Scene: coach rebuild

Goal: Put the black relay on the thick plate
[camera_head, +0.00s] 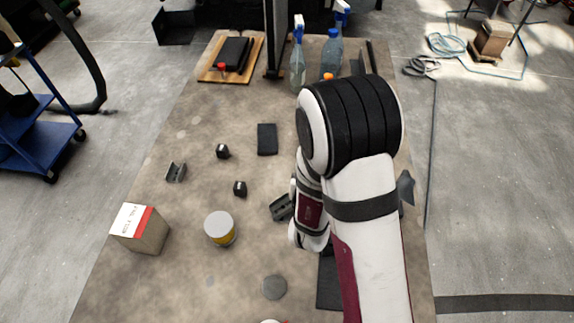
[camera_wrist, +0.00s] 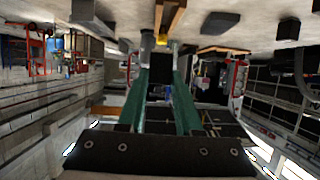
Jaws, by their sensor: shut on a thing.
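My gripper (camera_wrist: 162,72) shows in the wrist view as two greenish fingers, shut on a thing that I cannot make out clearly. In the head view my arm hides the gripper and what it holds. Two small black blocks with pale marks stand on the table, one farther back (camera_head: 222,151) and one nearer (camera_head: 240,188). I cannot tell whether either is the relay. A dark rectangular plate (camera_head: 267,139) lies behind them. Another dark flat piece (camera_head: 328,285) lies at the front, partly hidden by my arm. I cannot tell which plate is thick.
A cardboard box (camera_head: 140,232) and a yellow-banded can (camera_head: 220,230) stand front left. Grey brackets lie at left (camera_head: 176,172) and beside my arm (camera_head: 281,208). A grey disc (camera_head: 275,287) lies in front. Spray bottles (camera_head: 298,66) and a wooden board (camera_head: 210,74) are at the back.

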